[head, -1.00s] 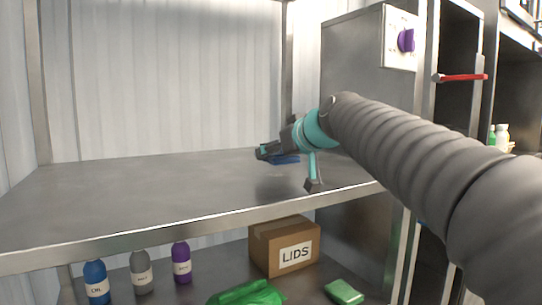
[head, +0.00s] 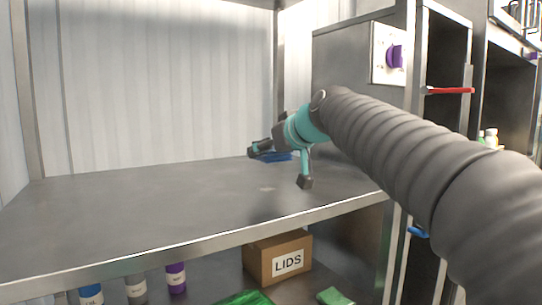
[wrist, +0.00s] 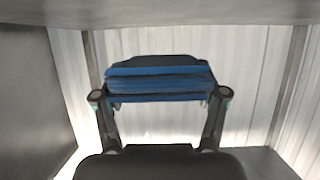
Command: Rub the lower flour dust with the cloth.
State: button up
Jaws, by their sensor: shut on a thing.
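My gripper (head: 262,152) is shut on a folded blue cloth (head: 279,156). In the head view the gripper is over the back right part of the metal counter (head: 130,205); I cannot tell whether the cloth touches the surface. In the wrist view the layered cloth (wrist: 160,86) spans between the two fingers (wrist: 160,100). A small faint pale patch (head: 267,189), which looks like flour dust, lies on the counter, nearer the front than the cloth. No second dust patch can be made out.
The counter's left and middle are clear. A dark metal cabinet wall (head: 345,75) with a purple knob (head: 394,56) stands at the right. Below, a shelf holds several bottles (head: 176,278), a LIDS box (head: 278,257) and green items (head: 335,297).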

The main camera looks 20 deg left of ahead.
jog(key=shift+r, duration=0.4)
jog(key=shift+r, duration=0.1)
jog(key=shift+r, duration=1.45)
jog(key=shift+d, duration=0.1)
jog(key=w+d+f+m+t+h, duration=0.2)
jog(key=w+d+f, duration=0.1)
jog(key=w+d, duration=0.7)
jog(key=r+n+g+y, duration=0.2)
send_over(346, 182)
jog(key=f+b, duration=0.1)
jog(key=f, duration=0.5)
jog(key=f+b, duration=0.1)
jog(key=f, duration=0.3)
jog(key=shift+s+b, duration=0.25)
jog(key=shift+b, duration=0.1)
